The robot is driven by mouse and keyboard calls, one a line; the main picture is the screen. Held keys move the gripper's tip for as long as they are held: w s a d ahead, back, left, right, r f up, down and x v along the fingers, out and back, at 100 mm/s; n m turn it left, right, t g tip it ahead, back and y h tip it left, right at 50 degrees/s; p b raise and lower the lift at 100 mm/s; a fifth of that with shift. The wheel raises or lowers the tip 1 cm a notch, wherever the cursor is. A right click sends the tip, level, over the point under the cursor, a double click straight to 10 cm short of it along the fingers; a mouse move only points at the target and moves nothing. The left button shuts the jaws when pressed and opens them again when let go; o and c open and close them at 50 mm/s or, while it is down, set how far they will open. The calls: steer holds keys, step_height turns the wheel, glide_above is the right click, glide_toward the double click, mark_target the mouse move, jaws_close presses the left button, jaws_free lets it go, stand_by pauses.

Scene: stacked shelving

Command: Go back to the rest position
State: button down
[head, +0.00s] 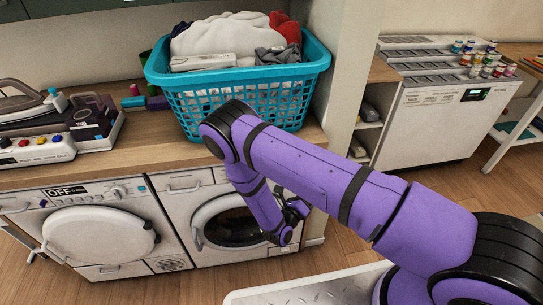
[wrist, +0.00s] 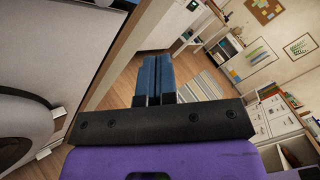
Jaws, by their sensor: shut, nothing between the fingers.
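My purple arm reaches across the head view and bends down in front of the washing machine (head: 190,178) on the right. My gripper (head: 297,210) is partly hidden behind my own wrist there. In the wrist view my gripper (wrist: 154,62) shows its two blue-grey fingers side by side, closed together with nothing held. The round door (head: 232,225) of that machine is shut, just left of my gripper. I cannot tell the exact gap between my gripper and the machine's front.
A turquoise laundry basket (head: 318,66) stands on the wooden counter (head: 160,143) above the machines. A second machine (head: 97,235) is on the left. A pale divider panel (head: 345,90) ends the counter. Wooden floor is clear at right.

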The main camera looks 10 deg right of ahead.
steer(key=shift+r, duration=0.1)
steer(key=s+d+r+m+g+y, duration=0.1)
steer(key=d+r+m+g, duration=0.45)
steer(key=r+m, duration=0.85)
steer(key=s+d+r+m+g, duration=0.15)
steer(key=r+m+g, duration=0.65)
steer(key=r, duration=1.2)
steer(key=s+r+m+t+y, duration=0.6)
steer(key=s+r+m+y, duration=0.6)
steer(key=s+r, duration=1)
steer(key=s+m, duration=0.1)
steer(key=m, duration=0.1)
steer(key=shift+s+r+m+y, duration=0.3)
steer(key=shift+r, duration=0.1)
